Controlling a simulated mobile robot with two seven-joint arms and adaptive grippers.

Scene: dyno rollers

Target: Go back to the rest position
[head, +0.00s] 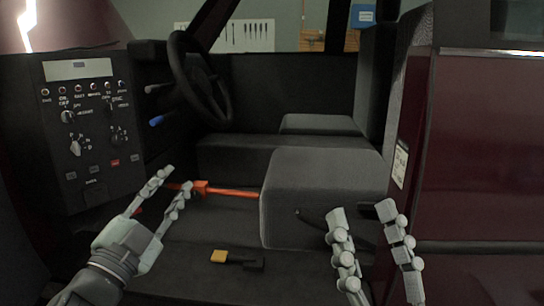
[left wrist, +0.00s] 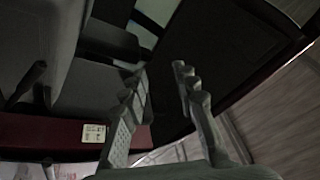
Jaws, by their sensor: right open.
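My left gripper (head: 174,186) reaches in from the lower left of the head view, in front of the open car doorway. Its two fingers are apart with nothing between them. It also shows in the left wrist view (left wrist: 157,72), again with a clear gap between the fingers. My right gripper (head: 363,215) points up at the lower right of the head view, in front of the seat and beside the dark red car body. Its fingers are spread and empty.
A control panel (head: 88,125) with knobs stands at the left, near a steering wheel (head: 203,85). A grey seat (head: 318,195) fills the middle. An orange bar (head: 230,193) runs beyond my left fingers. A yellow-and-black object (head: 232,258) lies on the car floor.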

